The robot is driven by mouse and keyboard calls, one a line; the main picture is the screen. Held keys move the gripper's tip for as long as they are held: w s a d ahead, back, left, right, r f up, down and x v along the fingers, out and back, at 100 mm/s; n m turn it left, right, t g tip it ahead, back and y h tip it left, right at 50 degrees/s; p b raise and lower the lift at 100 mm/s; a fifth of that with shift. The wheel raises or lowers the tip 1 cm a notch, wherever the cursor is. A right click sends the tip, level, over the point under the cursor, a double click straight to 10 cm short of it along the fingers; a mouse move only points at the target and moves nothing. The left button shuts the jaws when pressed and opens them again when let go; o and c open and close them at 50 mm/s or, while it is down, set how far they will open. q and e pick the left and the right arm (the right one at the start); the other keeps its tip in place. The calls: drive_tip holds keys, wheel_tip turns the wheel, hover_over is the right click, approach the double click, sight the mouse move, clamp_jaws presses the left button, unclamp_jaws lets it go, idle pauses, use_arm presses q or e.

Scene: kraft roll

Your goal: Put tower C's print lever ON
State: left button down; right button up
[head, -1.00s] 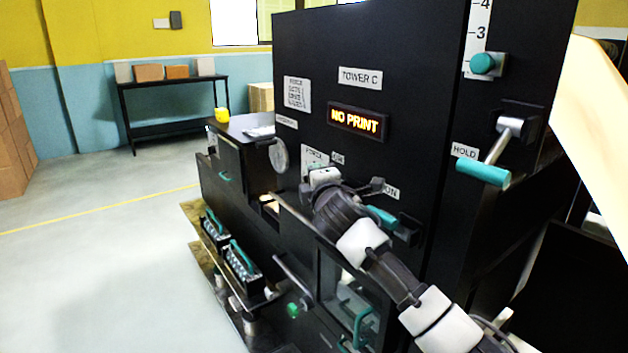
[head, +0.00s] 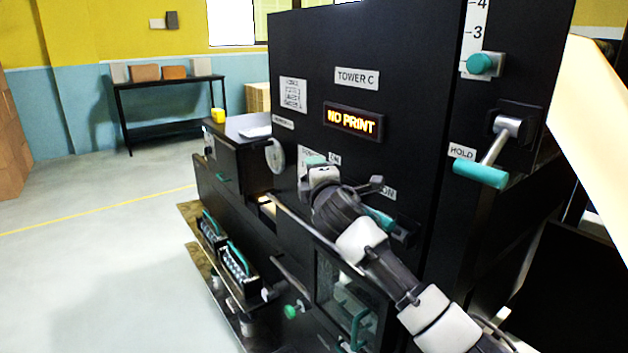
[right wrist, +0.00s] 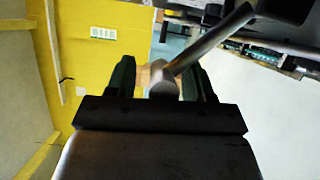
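Tower C (head: 400,100) is a tall black cabinet with a lit NO PRINT sign (head: 353,121). A teal grip (head: 378,216) on its face shows partly behind my right arm, beside a partly covered label ending in ON; I cannot tell whether it is the print lever. My right gripper (head: 318,163) is against the lower left of the tower face, with a teal part at its tip. In the right wrist view, its dark green fingers (right wrist: 163,80) stand apart around the round end of a metal rod (right wrist: 210,45), with a gap on the left. My left gripper is out of view.
A HOLD lever (head: 482,174) with a teal grip sticks out on the right of the tower. A slider knob (head: 480,64) sits above it. A round disc (head: 275,156) is left of my gripper. A black table (head: 170,84) stands far back; the left floor is clear.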

drive_tip(key=shift+s+d+f+b, duration=0.15)
drive_tip(key=shift+s+d+b, duration=0.2)
drive_tip(key=shift+d, duration=0.15)
drive_tip(key=b+v, duration=0.3)
drive_tip(key=v, duration=0.6)
drive_tip(key=shift+s+a+b, duration=0.35)
drive_tip(key=shift+s, duration=0.05)
drive_tip(key=shift+s+d, duration=0.1)
drive_tip(key=shift+s, duration=0.1)
